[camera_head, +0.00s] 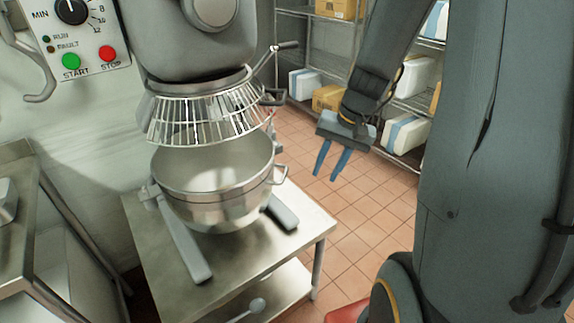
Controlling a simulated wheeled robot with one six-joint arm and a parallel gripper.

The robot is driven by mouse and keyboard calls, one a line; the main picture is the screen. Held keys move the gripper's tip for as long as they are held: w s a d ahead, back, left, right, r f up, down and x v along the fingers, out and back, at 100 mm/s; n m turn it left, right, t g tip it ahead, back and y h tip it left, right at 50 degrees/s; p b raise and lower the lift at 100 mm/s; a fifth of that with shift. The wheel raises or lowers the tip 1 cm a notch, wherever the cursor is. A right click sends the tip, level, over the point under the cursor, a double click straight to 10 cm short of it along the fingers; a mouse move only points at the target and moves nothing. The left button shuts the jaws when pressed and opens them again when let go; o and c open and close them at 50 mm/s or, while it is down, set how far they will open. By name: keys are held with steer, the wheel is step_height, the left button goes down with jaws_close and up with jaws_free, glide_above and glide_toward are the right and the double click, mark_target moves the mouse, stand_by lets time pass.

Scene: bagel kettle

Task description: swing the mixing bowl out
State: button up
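The steel mixing bowl (217,195) sits under the mixer head in the head camera view, above the steel stand. A wire guard (207,117) hangs over the bowl's open top. A small bracket and handle (278,174) stick out at the bowl's right side. My gripper (332,166) is to the right of the bowl, well apart from it, with its two blue fingers pointing down. The fingers are spread with nothing between them. The inside bottom of the bowl is hidden by its front wall.
A control panel (80,40) with green and red buttons is at upper left. A lever (284,46) sticks out right of the guard. The steel stand (308,228) carries the mixer. Shelves (418,103) with boxes stand behind. A steel counter (22,245) is at left.

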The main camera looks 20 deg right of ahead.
mark_target(285, 174)
steer(key=w+a, duration=0.1)
steer(key=a, duration=0.2)
steer(key=w+a+p, duration=0.1)
steer(key=w+a, duration=0.1)
steer(key=a, duration=0.1)
steer(key=w+a+p, duration=0.1)
steer(key=w+a, duration=0.1)
steer(key=a, duration=0.1)
steer(key=shift+f, duration=0.1)
steer(key=shift+w+f, duration=0.15)
steer(key=shift+f, duration=0.35)
jaws_close()
